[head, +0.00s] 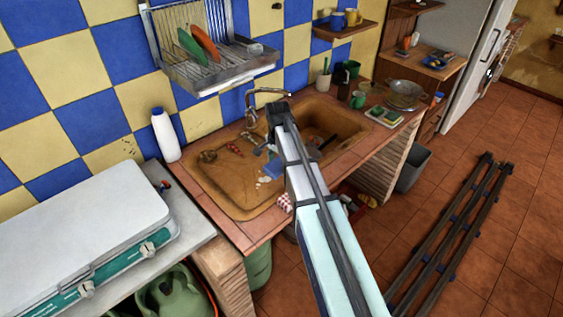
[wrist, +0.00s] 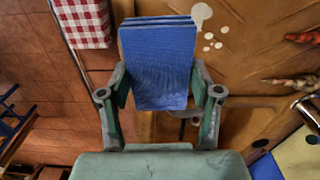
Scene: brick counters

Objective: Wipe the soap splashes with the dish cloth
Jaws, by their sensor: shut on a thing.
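The blue dish cloth (wrist: 158,65) is folded in layers and held between the two fingers of my gripper (wrist: 160,88). In the head view, the cloth (head: 273,168) shows as a small blue patch over the brown sink (head: 225,192), partly hidden by my arm. White soap splashes (wrist: 201,15), one larger and several small drops, lie on the brown sink surface just right of the cloth's far edge in the wrist view. In the head view, the splashes (head: 264,181) are small pale spots beside the cloth. I cannot tell whether the cloth touches the surface.
A red-checkered cloth (wrist: 82,20) hangs at the sink's front edge. Red pieces (head: 235,149) lie in the sink, and a faucet (head: 265,93) stands behind. A white bottle (head: 165,135) stands left; a dish rack (head: 205,55) hangs above. Cups and a sponge tray (head: 384,117) stand right.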

